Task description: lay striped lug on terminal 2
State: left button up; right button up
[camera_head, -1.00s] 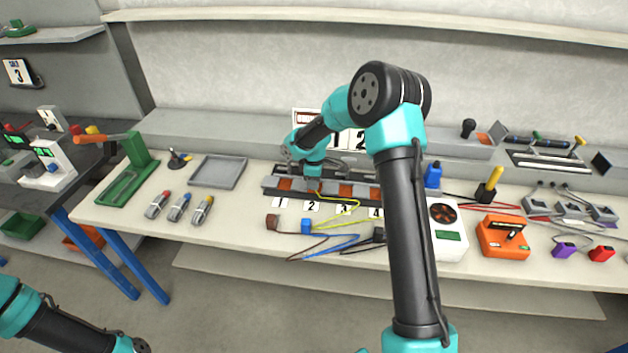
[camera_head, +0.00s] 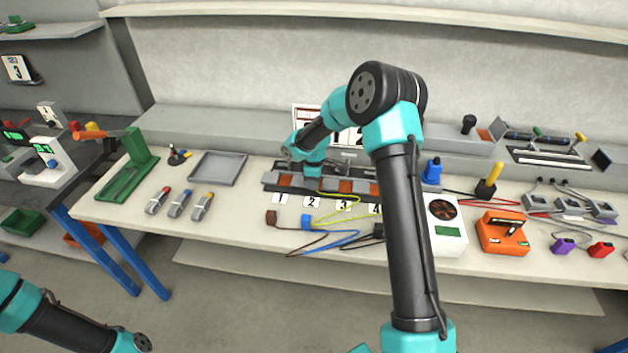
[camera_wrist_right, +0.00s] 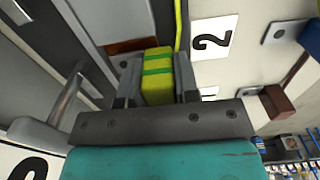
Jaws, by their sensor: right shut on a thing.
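My right gripper (camera_wrist_right: 157,85) is shut on the striped lug (camera_wrist_right: 157,72), a yellow block with green bands, in the right wrist view. A yellow-green wire (camera_wrist_right: 178,22) runs from it. A brown-orange copper pad (camera_wrist_right: 130,45) shows just beyond the lug, beside the number card 2 (camera_wrist_right: 213,37). In the head view the right gripper (camera_head: 313,182) is over the grey terminal strip (camera_head: 268,181), above card 2 (camera_head: 311,202), and hides most of terminal 2 there. I cannot tell whether the lug touches the pad. My left arm shows at lower left; its gripper is out of view.
A brown lug (camera_head: 271,217), a blue lug (camera_head: 306,221) and a black lug (camera_head: 378,230) lie in front of the strip with loose wires. A white fan unit (camera_head: 447,243) stands at right. An empty grey tray (camera_head: 217,168) lies left of the strip.

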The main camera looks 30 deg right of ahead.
jog(key=shift+f, duration=0.35)
jog(key=o, duration=1)
jog(key=shift+c, duration=0.2)
notch_tip(320, 180, up, 17)
jog(key=shift+r, duration=0.2)
jog(key=shift+a, duration=0.1)
dwell(0.5)
